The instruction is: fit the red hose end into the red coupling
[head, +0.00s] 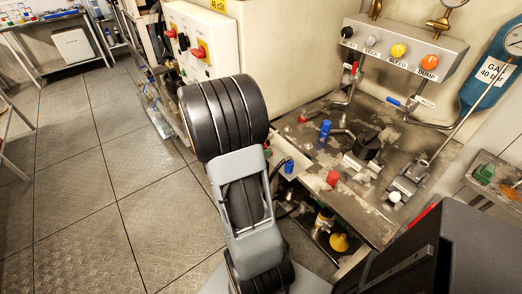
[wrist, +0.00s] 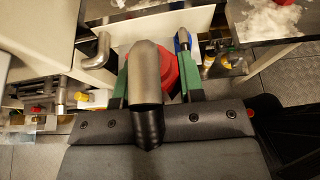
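In the wrist view my gripper (wrist: 153,75) has its two green fingers spread apart. A red part (wrist: 168,72), likely the red hose end, lies between and beyond them. A grey metal tube with a dark lower end (wrist: 147,75) hides much of it. A gap shows between the tube and the right finger; I see no clear grip. An upright red fitting (head: 333,178), likely the red coupling, stands at the metal bench's front edge.
A blue hose end (head: 289,166) sits beside my arm on a pale tray; blue also shows in the wrist view (wrist: 183,40). The metal bench (head: 310,158) carries a blue fitting (head: 325,129), a black knob (head: 367,146) and pipes. Open floor (head: 85,190) lies left.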

